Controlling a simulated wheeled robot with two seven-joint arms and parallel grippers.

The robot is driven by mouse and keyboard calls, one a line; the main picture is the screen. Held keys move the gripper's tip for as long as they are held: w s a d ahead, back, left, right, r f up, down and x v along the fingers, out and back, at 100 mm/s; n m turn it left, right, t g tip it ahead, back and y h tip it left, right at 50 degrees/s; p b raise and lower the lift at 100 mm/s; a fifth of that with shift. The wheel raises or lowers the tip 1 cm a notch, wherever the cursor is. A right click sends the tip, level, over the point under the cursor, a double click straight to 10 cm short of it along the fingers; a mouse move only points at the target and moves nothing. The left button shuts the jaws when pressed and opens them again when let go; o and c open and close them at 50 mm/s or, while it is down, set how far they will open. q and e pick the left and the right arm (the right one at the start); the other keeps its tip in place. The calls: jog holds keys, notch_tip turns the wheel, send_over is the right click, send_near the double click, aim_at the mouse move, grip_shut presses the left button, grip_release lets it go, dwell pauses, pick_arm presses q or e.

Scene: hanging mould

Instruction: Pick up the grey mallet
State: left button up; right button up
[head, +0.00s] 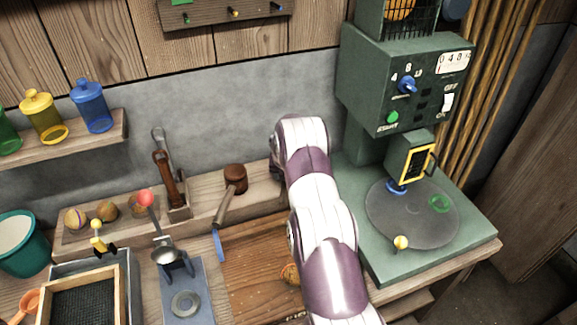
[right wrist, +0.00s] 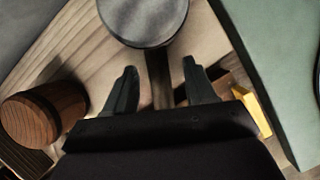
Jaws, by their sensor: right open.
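The grey mallet (right wrist: 143,20) shows in the right wrist view at the top, with a round grey head and a dark handle running down from it. My right gripper (right wrist: 159,68) is open, its two fingers on either side of the handle, with gaps between fingers and handle. How far the fingers are above or below the handle I cannot tell. In the head view my right arm covers both the grey mallet and the right gripper. My left gripper is not in view.
A brown wooden mallet (head: 235,178) lies left of my arm; its head shows in the right wrist view (right wrist: 42,116). A green machine (head: 405,85) with a round plate (head: 412,222) stands to the right. A stone wall (head: 220,115) closes off the back.

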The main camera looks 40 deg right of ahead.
jog(key=x, duration=0.3)
jog(key=shift+w+r, duration=0.15)
jog(key=shift+r, duration=0.1)
jog(key=c, duration=0.3)
jog(key=shift+a, duration=0.1)
jog(key=c, duration=0.6)
grip_shut()
